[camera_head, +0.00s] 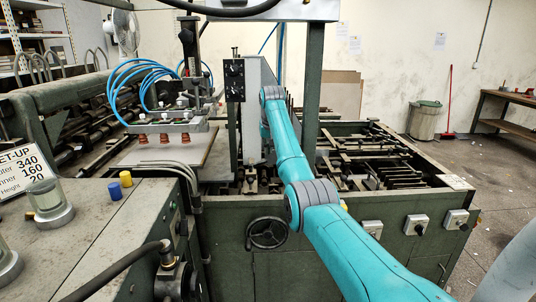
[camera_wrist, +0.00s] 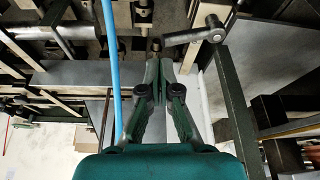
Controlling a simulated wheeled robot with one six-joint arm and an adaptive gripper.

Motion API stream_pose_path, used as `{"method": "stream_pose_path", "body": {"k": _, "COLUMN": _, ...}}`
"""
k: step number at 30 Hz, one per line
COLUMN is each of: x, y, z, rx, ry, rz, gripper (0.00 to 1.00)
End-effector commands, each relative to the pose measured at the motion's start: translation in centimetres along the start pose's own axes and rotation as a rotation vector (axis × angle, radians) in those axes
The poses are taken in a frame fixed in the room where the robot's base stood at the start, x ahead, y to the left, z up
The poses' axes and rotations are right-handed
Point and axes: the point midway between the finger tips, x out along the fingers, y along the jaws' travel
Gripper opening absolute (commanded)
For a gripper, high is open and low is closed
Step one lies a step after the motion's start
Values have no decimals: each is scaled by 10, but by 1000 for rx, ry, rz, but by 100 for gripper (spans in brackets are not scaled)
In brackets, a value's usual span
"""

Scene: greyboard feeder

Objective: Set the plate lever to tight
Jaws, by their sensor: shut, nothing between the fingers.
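In the wrist view, a grey metal lever (camera_wrist: 193,36) with a round hub at its right end lies near the top centre; it looks like the plate lever. Its left end is close to the tips of my gripper (camera_wrist: 159,60). My gripper's fingers are together and empty. I cannot tell whether the fingertips touch the lever. No tight or loose marking is readable. In the head view my teal arm reaches to the grey upright at the middle, and my gripper is hidden there; I cannot make out the lever in that view.
A blue hose (camera_wrist: 112,70) runs just left of my fingers in the wrist view. In the head view, a suction-cup bar (camera_head: 168,128) hangs over a grey board (camera_head: 205,150). A black handwheel (camera_head: 267,232) is on the green front panel. A set-up sign (camera_head: 28,172) stands at left.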

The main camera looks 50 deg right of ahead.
Motion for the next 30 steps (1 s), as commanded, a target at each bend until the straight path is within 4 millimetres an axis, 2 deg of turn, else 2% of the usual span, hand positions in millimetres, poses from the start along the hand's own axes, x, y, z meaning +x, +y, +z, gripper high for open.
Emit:
{"method": "stream_pose_path", "body": {"k": 6, "x": -46, "y": 0, "z": -1, "rx": 0, "ry": 4, "rz": 0, "gripper": 0}}
{"method": "stream_pose_path", "body": {"k": 13, "x": -80, "y": 0, "z": 0, "rx": 0, "ry": 2, "rz": 0, "gripper": 0}}
{"method": "stream_pose_path", "body": {"k": 19, "x": -91, "y": 0, "z": 0, "rx": 0, "ry": 0, "rz": 0, "gripper": 0}}
{"method": "stream_pose_path", "body": {"k": 30, "x": -91, "y": 0, "z": 0, "rx": 0, "ry": 0, "rz": 0, "gripper": 0}}
